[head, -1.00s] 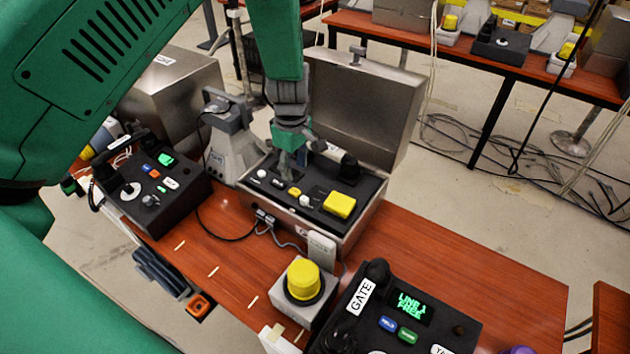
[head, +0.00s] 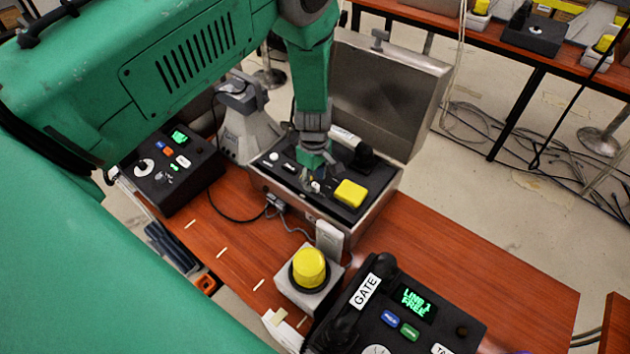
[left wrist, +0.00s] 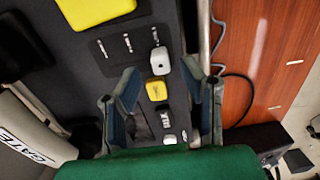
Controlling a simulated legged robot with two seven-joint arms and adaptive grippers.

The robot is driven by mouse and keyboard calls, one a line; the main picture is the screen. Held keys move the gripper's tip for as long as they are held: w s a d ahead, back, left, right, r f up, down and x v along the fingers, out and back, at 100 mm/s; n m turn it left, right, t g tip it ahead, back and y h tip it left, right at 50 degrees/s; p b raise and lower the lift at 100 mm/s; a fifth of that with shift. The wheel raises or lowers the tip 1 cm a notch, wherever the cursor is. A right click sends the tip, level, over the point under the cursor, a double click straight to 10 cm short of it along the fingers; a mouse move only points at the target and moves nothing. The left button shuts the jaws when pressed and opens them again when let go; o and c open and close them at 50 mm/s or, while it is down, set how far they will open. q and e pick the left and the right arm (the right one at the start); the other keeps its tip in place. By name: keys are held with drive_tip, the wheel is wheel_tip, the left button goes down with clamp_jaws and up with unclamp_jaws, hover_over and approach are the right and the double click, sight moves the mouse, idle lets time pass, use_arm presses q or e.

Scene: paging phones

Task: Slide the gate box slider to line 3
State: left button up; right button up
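The gate box (head: 385,205) is an open metal case on the table, with a dark panel inside. A GATE label (left wrist: 22,145) shows on a pale cylinder at the left of the left wrist view. A white slider knob (left wrist: 160,62) sits on the panel, near the right-hand one of a row of small white marks (left wrist: 127,42). My left gripper (head: 317,178) is low over the panel; in the left wrist view its open fingers (left wrist: 163,70) stand either side of the knob, with gaps. The marks' text is too small to read. My right gripper is not in view.
A yellow button (head: 350,194) is beside the slider area. A yellow lamp (head: 309,268) and a GATE-labelled phone (head: 408,325) reading "LINE 1 FREE" stand in front. Another black phone (head: 195,190) is at left. The case lid (head: 395,95) stands up behind my gripper.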

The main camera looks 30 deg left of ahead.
sight(328, 175)
use_arm(q)
drive_tip(key=shift+a+f, duration=0.2)
drive_tip(key=shift+f, duration=0.75)
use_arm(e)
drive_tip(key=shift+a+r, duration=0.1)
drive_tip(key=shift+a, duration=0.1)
use_arm(q)
drive_tip(key=shift+c, duration=0.4)
